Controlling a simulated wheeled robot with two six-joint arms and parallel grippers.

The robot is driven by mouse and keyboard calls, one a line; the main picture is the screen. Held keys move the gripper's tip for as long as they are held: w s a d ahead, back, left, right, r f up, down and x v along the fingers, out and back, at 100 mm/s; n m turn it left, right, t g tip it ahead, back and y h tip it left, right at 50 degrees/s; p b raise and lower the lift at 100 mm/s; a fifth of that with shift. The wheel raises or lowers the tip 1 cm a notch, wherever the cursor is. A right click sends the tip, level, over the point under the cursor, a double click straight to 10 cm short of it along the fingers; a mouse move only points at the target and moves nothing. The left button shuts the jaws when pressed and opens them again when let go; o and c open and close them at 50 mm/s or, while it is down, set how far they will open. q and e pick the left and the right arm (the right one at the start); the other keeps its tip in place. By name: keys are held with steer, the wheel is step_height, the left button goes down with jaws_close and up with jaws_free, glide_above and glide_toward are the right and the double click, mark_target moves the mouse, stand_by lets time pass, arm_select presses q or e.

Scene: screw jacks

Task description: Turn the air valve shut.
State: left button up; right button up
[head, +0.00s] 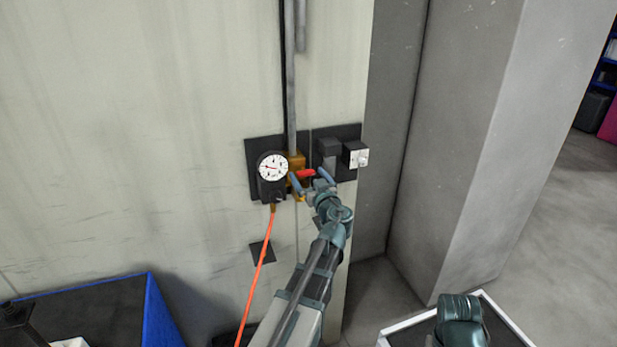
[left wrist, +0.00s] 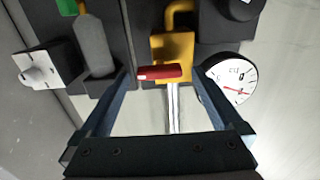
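The air valve is a brass-yellow body (head: 296,163) with a red handle (head: 306,173), on a dark plate on the wall. The left wrist view shows the red handle (left wrist: 160,73) lying crosswise in front of the yellow body (left wrist: 173,45). My left gripper (head: 311,178) is open at the valve. In the left wrist view its fingers (left wrist: 160,80) stand on either side of the handle's ends, with a small gap at each side. My right gripper is not in view; only a teal part of my right arm shows at the bottom right.
A round white gauge (head: 273,167) sits just left of the valve, with an orange hose (head: 257,275) hanging below. A white switch box (head: 356,155) is to the right. A grey pillar (head: 470,150) stands further right. A blue-edged dark surface (head: 90,315) is at lower left.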

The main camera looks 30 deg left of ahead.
arm_select(q)
steer(key=c, duration=1.3)
steer(key=shift+c, duration=0.2)
steer(key=shift+m, duration=0.3)
steer(key=m, duration=0.4)
steer(key=shift+w+d+m, duration=0.1)
steer(key=shift+m, duration=0.2)
steer(key=m, duration=0.4)
steer(key=shift+f, duration=0.1)
steer(key=m, duration=0.4)
steer(key=shift+w+d+f+m, duration=0.1)
steer(key=shift+m, duration=0.3)
steer(key=shift+f+m, duration=0.1)
steer(key=shift+m, duration=1.8)
